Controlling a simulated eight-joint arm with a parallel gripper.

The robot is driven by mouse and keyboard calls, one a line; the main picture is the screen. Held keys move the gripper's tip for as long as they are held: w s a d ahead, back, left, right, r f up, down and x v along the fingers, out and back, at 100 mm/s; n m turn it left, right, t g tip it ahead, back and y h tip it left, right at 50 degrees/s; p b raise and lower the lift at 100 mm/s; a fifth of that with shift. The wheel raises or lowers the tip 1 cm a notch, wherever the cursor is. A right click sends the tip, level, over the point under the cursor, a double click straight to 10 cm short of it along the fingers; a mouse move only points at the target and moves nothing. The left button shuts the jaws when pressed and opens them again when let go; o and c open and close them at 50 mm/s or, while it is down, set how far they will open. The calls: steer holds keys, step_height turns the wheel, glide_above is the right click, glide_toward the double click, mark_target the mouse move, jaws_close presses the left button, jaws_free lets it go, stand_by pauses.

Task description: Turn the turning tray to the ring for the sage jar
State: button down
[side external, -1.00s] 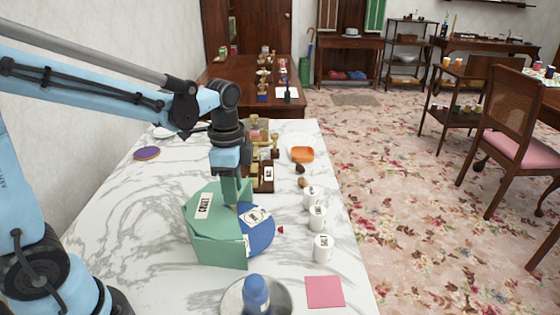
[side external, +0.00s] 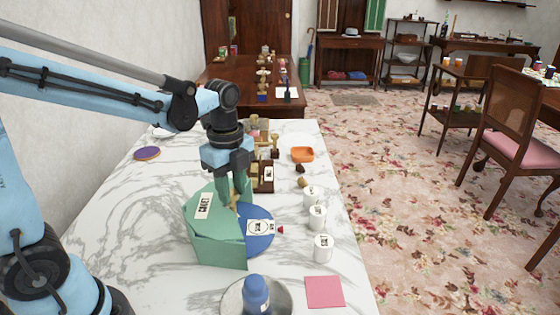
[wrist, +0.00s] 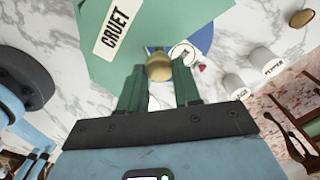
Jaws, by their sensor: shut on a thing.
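The turning tray (side external: 256,243) is a blue disc on the marble table, partly hidden under a green housing (side external: 215,240) labelled CRUET. A white ring mark with small lettering (side external: 259,227) shows on its exposed part, facing a small red pointer (side external: 281,229) by the rim. I cannot read the ring's word surely. My gripper (side external: 232,198) is over the housing, its fingers shut on a brass knob (wrist: 159,67). The wrist view also shows the tray (wrist: 199,39), ring mark (wrist: 183,54) and pointer (wrist: 203,68).
White labelled jars stand along the right: one (side external: 311,197), another (side external: 318,217) and a nearer one (side external: 323,249). One reads PEPPER (wrist: 264,62) in the wrist view. A pink square (side external: 324,291) and a round plate (side external: 283,298) with a blue object lie nearer.

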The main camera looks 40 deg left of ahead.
steer(key=shift+d, duration=0.1)
stand_by(0.4)
steer(key=c, duration=0.8)
jaws_free()
step_height(320, 180, up, 12)
steer(key=shift+r, duration=0.1)
